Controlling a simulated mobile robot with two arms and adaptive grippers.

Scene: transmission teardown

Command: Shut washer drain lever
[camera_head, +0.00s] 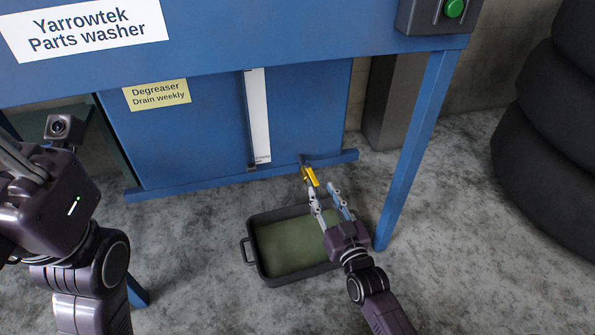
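The washer drain lever (311,177) is a small yellow handle at the bottom edge of the blue parts washer (210,125). It slants down and to the right from a dark fitting (304,160). My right gripper (325,190) is just below and right of the lever, its two fingers apart and pointing up toward it. Nothing shows between the fingertips; whether one touches the lever I cannot tell. My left arm (75,215) is at the left edge; its fingers are not clearly visible.
A dark drain pan (262,268) with greenish liquid (285,248) sits on the floor under the lever. A blue washer leg (415,150) stands to the right. Stacked black tyres (550,140) fill the far right. Concrete floor (470,240) is clear between leg and tyres.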

